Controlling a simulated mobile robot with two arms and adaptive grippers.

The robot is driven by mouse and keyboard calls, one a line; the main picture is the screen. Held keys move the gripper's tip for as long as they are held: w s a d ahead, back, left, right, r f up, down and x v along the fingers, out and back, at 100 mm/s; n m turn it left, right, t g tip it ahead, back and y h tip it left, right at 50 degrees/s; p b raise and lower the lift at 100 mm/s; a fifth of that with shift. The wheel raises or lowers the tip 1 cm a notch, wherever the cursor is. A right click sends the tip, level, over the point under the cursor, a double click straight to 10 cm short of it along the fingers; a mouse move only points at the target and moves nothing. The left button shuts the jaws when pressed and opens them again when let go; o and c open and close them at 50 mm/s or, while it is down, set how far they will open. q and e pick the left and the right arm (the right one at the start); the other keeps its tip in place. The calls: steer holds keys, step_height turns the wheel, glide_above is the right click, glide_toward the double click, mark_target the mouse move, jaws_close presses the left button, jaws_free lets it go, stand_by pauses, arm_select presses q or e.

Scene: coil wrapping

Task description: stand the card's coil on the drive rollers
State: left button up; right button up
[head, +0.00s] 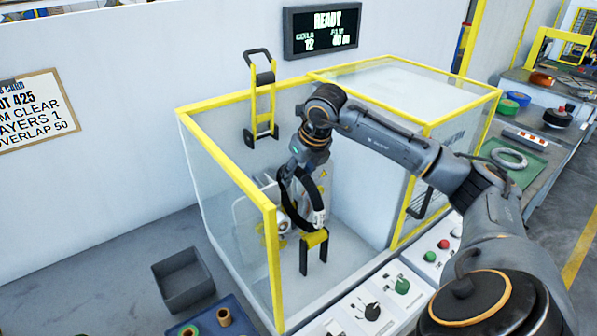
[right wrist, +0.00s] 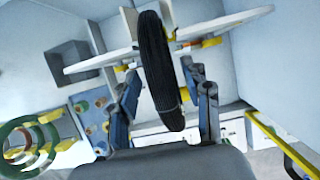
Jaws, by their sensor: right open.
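A black coil (head: 285,202) stands upright inside the yellow-framed machine, next to white and grey machine parts. In the right wrist view the coil (right wrist: 160,75) is seen edge-on between my two fingers. My right gripper (right wrist: 166,100) is open around it, with a gap showing on both sides. In the head view my right arm reaches over the frame and the wrist is just above the coil. The rollers under the coil are hidden, so I cannot tell its contact with them. The card (head: 35,110) on the left wall reads lot 425, clear, layers 1, overlap 50. My left gripper is out of view.
Clear panels with yellow edges (head: 228,170) surround the machine. A yellow block with black legs (head: 314,240) stands below the coil. A grey bin (head: 183,280) is at left. The display (head: 321,30) reads READY. A light grey ring (head: 509,158) lies on the right bench.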

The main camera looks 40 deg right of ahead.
steer(key=v, duration=1.2)
steer(key=shift+r, duration=0.15)
stand_by(0.5)
